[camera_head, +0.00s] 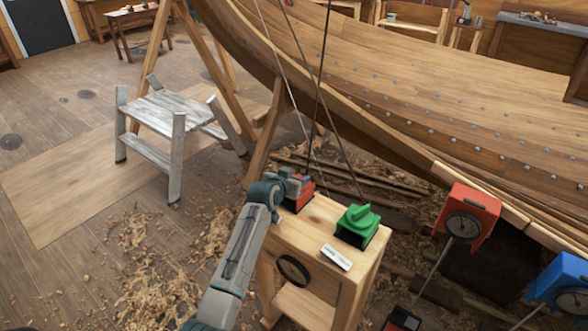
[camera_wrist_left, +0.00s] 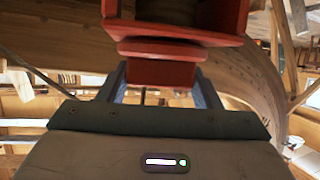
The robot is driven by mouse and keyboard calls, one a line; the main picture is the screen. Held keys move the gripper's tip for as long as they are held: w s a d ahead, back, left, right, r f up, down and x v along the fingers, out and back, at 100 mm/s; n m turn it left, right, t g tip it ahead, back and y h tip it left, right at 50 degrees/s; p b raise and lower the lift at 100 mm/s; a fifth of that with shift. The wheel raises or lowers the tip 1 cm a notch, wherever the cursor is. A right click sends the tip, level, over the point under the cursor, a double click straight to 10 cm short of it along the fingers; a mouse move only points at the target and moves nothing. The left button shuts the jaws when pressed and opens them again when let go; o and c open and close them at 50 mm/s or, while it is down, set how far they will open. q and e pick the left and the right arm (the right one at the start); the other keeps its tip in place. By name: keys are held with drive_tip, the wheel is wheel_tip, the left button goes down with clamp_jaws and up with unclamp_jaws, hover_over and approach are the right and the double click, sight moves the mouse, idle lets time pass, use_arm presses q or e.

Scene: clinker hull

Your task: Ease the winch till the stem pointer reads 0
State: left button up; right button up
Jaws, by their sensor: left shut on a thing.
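A red winch (camera_head: 299,196) and a green winch (camera_head: 357,225) sit side by side on top of a wooden stand (camera_head: 315,223). My left gripper (camera_head: 296,184) reaches in from the left and is shut on the red winch's handle. In the left wrist view, a red part (camera_wrist_left: 160,70) sits between its two fingers. A red box with a round dial (camera_head: 464,225) stands on a post to the right. A blue box with a dial (camera_head: 566,287) is at the right edge. The dial readings are too small to tell. My right gripper is not in view.
A white label (camera_head: 336,257) and a black wheel (camera_head: 292,270) are on the stand. Lines run up from the winches past the wooden hull (camera_head: 430,90). A grey step stool (camera_head: 165,110) stands left. Shavings (camera_head: 150,260) litter the floor.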

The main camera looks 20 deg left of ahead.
use_arm(q)
drive_tip(key=shift+d+r+n+y+p, duration=0.1)
drive_tip(key=shift+r+n+y+p, duration=0.05)
drive_tip(key=shift+n+y+p, duration=0.8)
drive_tip(key=shift+n+y, duration=0.25)
drive_tip(key=shift+y, duration=0.2)
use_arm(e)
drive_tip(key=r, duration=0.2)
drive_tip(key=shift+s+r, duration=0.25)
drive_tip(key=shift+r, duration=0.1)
use_arm(q)
drive_tip(key=shift+n+y, duration=0.3)
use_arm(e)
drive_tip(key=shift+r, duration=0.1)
use_arm(q)
drive_tip(key=shift+f, duration=0.2)
drive_tip(key=o, duration=1)
drive_tip(key=b+v, duration=0.1)
drive_tip(key=v, duration=1)
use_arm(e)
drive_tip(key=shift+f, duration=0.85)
use_arm(q)
drive_tip(key=shift+w, duration=0.1)
drive_tip(key=shift+c, duration=0.2)
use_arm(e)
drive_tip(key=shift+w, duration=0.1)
